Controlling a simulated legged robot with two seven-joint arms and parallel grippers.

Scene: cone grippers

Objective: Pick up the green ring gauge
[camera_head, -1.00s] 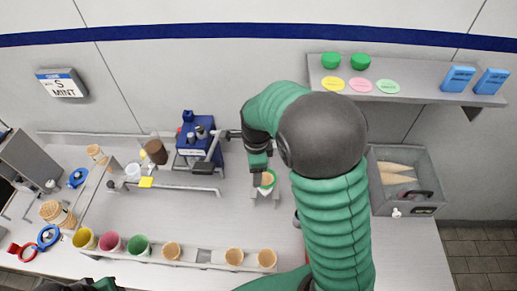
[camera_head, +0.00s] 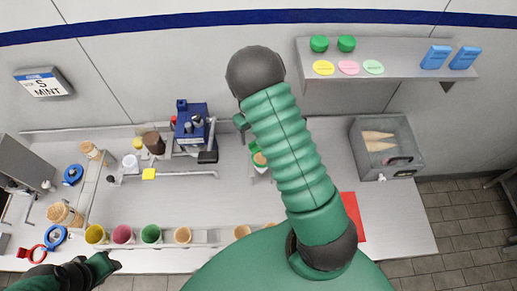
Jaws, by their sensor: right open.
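A green ring (camera_head: 254,147) is around a tan cone (camera_head: 259,158) on a small stand at the middle of the counter. My right arm covers part of them. My right gripper (camera_head: 241,122) is mostly hidden behind my right forearm; only a small green and dark part shows at the arm's left edge, above and left of the ring. I see nothing held in it.
A row of coloured cups and cones (camera_head: 150,233) lines the counter front. Blue rings (camera_head: 56,237) and a red ring (camera_head: 31,254) lie at left. A blue machine (camera_head: 190,126), clear bin (camera_head: 387,147), red sheet (camera_head: 354,214) and shelf (camera_head: 400,62) surround the arm.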

